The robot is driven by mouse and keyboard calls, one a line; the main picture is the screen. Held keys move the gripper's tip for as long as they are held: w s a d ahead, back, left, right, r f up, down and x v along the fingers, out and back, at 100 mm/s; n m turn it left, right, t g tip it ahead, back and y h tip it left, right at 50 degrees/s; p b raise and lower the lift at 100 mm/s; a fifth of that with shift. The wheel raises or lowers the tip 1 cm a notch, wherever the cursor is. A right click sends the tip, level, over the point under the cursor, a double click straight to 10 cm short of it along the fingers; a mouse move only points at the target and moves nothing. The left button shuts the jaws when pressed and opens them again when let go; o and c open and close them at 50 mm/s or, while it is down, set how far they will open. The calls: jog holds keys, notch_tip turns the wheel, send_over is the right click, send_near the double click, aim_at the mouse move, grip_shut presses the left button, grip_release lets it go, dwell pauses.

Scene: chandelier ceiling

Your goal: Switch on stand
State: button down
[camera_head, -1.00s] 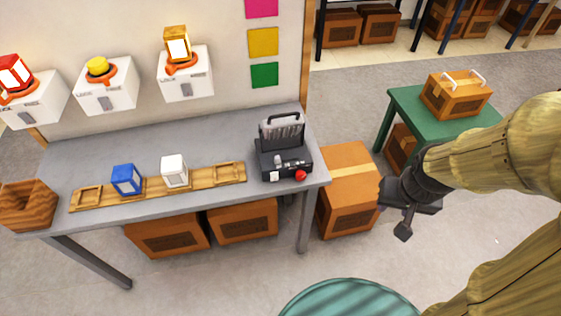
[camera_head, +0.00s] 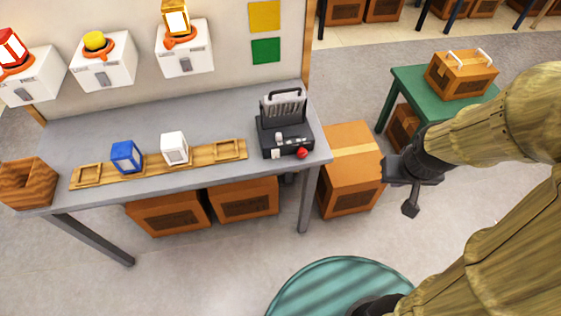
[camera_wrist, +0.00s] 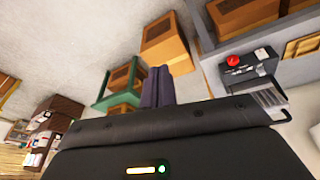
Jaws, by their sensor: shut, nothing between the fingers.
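A black device (camera_head: 287,139) with a grey ribbed upright part and a carrying handle stands at the right end of the grey table. A red knob (camera_head: 302,153) and small pale switches sit on its front; their positions are too small to tell. The device also shows at the right of the wrist view (camera_wrist: 247,72). My gripper (camera_head: 410,208) hangs over the floor, right of the table and apart from the device. Its dark fingers are shut and empty in the wrist view (camera_wrist: 158,85).
A green table (camera_head: 408,82) is at right. White wall boxes (camera_head: 103,65) carry lamps. Floor before the table is open.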

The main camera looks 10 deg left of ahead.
jog(key=w+a+f+n+t+y+b, duration=0.2)
jog(key=w+a+f+n+b, duration=0.1)
jog(key=w+f+n+b, duration=0.3)
jog(key=w+a+f+n+t+y+b, duration=0.25)
jog(key=w+f+n+b, duration=0.25)
jog(key=f+n, duration=0.3)
jog(key=s+a+f+n+g+y+b, duration=0.1)
jog(key=a+f+n+y+b, duration=0.3)
jog(key=a+n+y+b, duration=0.1)
jog(key=s+a+f+n+g+y+b, duration=0.1)
jog(key=a+f+n+y+b, duration=0.3)
jog(key=n, duration=0.6)
jog(key=s+a+y+b, duration=0.1)
jog(key=a+y+b, duration=0.1)
jog(key=a+y, duration=0.1)
jog(key=shift+s+a+f+n+g, duration=0.3)
jog(key=shift+a+f+g, duration=0.05)
jog(key=shift+a, duration=0.1)
